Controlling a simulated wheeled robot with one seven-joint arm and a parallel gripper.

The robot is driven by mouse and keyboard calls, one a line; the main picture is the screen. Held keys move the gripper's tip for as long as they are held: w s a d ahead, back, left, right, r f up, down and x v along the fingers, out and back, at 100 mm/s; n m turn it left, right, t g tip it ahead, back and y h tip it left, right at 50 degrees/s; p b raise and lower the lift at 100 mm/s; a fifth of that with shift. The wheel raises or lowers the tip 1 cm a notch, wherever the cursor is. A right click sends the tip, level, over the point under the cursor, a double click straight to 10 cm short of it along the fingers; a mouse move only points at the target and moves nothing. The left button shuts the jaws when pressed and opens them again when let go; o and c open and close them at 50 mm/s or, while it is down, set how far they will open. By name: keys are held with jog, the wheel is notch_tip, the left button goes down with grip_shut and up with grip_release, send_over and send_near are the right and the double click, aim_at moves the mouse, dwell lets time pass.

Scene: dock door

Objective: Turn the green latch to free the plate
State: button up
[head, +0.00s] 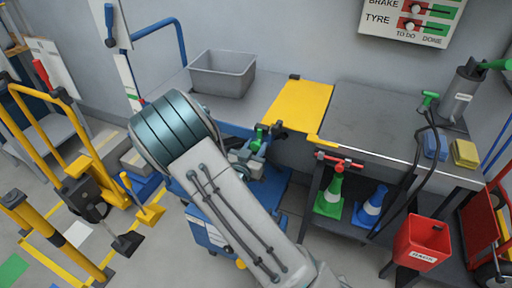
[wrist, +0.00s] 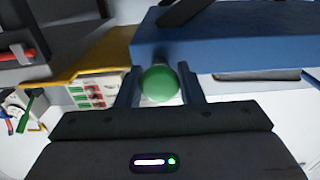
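The green latch (head: 258,137) stands at the front edge between the two grey surfaces, just left of the yellow plate (head: 303,103). The plate lies flat across the gap between them. In the wrist view the latch's round green knob (wrist: 160,83) sits between the fingers of my gripper (wrist: 160,80). The gap between the fingers matches the knob's width, and they appear to press on it from both sides. In the head view my gripper (head: 247,158) is at the latch, partly hidden by my arm. The latch's lower part is hidden.
A grey bin (head: 222,74) stands on the left surface. A dark bench (head: 385,112) is right of the plate, with a red-handled bar (head: 339,160) at its front. Yellow rails (head: 45,125) stand at left.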

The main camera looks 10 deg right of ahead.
jog(key=shift+n, duration=0.3)
jog(key=n+p, duration=0.2)
jog(key=n, duration=0.1)
jog(key=shift+r+n+p, duration=0.1)
jog(key=shift+n+p, duration=0.25)
jog(key=shift+n, duration=0.05)
jog(key=n+p, duration=0.2)
jog(key=n, duration=0.2)
jog(key=shift+s+d+n, duration=0.1)
jog(key=shift+n, duration=0.2)
jog(key=n+p, duration=0.2)
jog(key=n, duration=0.2)
jog(key=shift+p, duration=0.3)
jog(key=shift+n+p, duration=0.75)
jog(key=shift+n, duration=1.75)
jog(key=o, duration=0.9)
